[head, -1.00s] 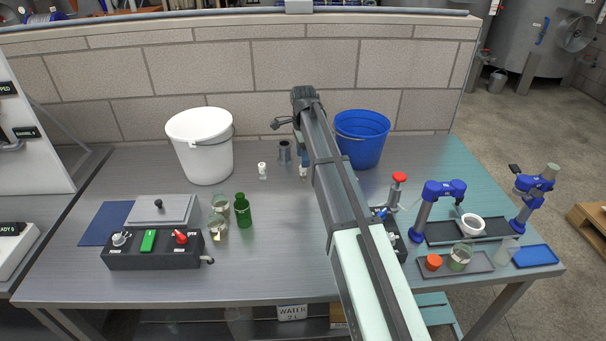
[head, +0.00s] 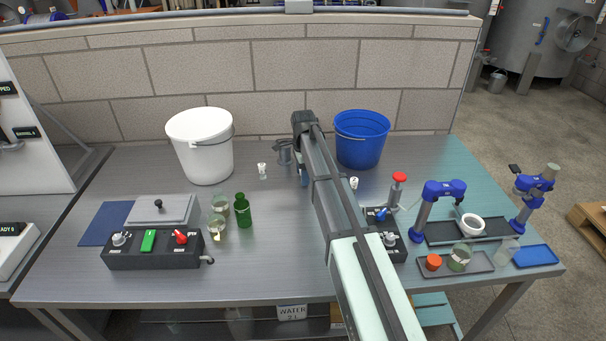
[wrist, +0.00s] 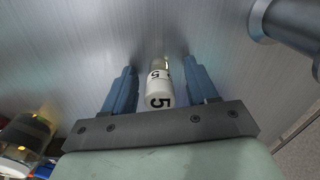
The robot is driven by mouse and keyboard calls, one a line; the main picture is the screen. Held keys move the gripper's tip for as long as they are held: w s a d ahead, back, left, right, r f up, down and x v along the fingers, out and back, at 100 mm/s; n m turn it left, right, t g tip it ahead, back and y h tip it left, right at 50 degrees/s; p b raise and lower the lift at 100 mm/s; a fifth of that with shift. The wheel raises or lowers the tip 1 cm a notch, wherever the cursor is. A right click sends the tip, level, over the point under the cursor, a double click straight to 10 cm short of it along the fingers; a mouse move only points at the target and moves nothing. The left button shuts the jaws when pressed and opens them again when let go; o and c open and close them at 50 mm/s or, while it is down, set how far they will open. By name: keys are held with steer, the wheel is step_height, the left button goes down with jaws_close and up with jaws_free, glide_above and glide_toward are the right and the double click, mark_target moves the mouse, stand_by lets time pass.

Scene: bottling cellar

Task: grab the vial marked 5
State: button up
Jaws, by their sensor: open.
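The vial marked 5 (wrist: 158,90) shows in the wrist view, white with a black 5 on its cap and side. It lies between the two blue fingers of my open gripper (wrist: 160,68), with a gap on each side. In the head view my gripper (head: 304,178) is low over the middle of the table, and I cannot make out this vial there. Two other small white-capped vials show in the head view, one to the left (head: 262,171) and one to the right (head: 354,184) of my gripper; their marks are too small to read.
A green bottle (head: 243,210) and glass jars (head: 217,228) stand left.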

jaws_close()
stand_by(0.4)
